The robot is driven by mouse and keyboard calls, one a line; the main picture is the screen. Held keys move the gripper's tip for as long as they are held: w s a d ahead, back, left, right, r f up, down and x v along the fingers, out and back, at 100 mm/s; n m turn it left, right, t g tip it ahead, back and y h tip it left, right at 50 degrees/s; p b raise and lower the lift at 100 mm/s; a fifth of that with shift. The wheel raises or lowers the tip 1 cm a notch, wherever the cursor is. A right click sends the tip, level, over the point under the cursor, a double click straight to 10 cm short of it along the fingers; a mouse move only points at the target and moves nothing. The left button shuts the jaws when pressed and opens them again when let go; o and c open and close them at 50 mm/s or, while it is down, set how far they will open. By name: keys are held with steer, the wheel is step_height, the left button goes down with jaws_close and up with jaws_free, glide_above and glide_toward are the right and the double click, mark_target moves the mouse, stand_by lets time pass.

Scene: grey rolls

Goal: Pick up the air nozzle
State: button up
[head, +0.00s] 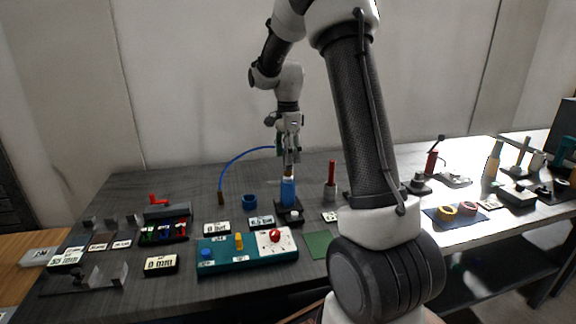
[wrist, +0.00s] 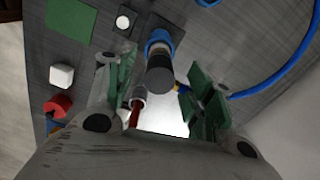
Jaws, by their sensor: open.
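What I take to be the air nozzle is an upright blue cylinder (head: 288,192) in a black square base, with a dark top. In the wrist view the dark top (wrist: 160,74) rises from a blue ring between the fingers. My gripper (head: 288,158) points down above the cylinder. Its green-padded fingers (wrist: 162,88) are open, with gaps on both sides of the dark top.
A red-handled tool (head: 331,178) stands close to the right. A blue ring-shaped cup (head: 249,202) is to the left. A teal panel (head: 222,256) with knobs and a green pad (head: 318,244) lie in front. My arm hides part of the table's right side.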

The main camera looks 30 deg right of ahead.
step_height(320, 180, down, 2)
steer(key=shift+f, duration=0.15)
steer(key=shift+c, duration=0.2)
jaws_close()
step_height(320, 180, up, 10)
steer(key=shift+r, duration=0.1)
stand_by(0.3)
steer(key=shift+f, duration=0.2)
steer(key=shift+f, duration=2.55)
